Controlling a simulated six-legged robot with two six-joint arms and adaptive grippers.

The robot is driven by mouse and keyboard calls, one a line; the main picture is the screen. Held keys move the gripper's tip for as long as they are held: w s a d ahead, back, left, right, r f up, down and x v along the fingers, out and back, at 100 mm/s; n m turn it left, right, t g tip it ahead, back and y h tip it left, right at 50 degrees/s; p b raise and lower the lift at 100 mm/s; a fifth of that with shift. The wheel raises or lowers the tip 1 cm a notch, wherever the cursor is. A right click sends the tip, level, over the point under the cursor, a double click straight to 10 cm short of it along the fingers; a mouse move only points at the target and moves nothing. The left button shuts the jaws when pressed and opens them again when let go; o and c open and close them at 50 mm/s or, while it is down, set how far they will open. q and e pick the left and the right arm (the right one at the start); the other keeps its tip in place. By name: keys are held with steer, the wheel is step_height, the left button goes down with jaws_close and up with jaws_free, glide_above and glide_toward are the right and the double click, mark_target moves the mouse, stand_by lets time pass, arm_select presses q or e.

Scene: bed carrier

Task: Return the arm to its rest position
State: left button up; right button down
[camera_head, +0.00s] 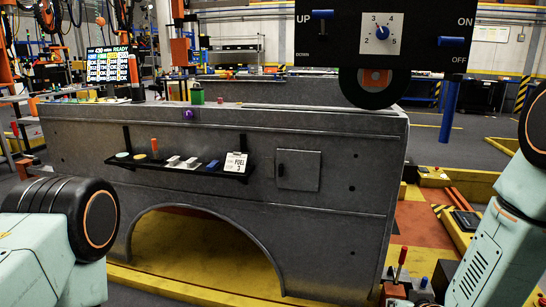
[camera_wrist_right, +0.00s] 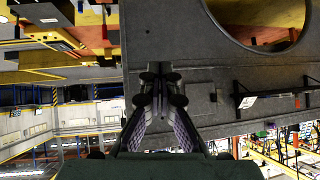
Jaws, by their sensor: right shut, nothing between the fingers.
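My right gripper (camera_wrist_right: 158,82) shows in the right wrist view, with its two fingers together and nothing between them. It points toward the grey side of the bed carrier (camera_wrist_right: 200,110), which appears upside down there. I cannot tell the gap between them. In the head view my right arm (camera_head: 500,240) comes in at the lower right, and its gripper is not clearly seen. My left arm (camera_head: 60,230) fills the lower left; its gripper is not in view. The grey bed carrier (camera_head: 230,205) spans the middle, with a small square door (camera_head: 299,170).
A black shelf (camera_head: 180,168) on the carrier's side holds small items and a FUEL tag (camera_head: 236,163). A black control panel (camera_head: 425,35) with a dial hangs at the upper right. A red-handled lever (camera_head: 402,258) stands at the lower right beside my right arm.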

steer(key=s+a+f+g, duration=0.1)
steer(key=s+f+g, duration=0.2)
steer(key=s, duration=0.8)
steer(key=s+a+f+n+g, duration=0.1)
steer(key=s+f+g, duration=0.2)
steer(key=s+f, duration=0.3)
steer(key=s+a+f+g, duration=0.1)
steer(key=s+f+g, duration=0.3)
steer(key=s, duration=1.2)
steer(key=shift+s+a+f, duration=0.4)
steer(key=shift+f, duration=0.35)
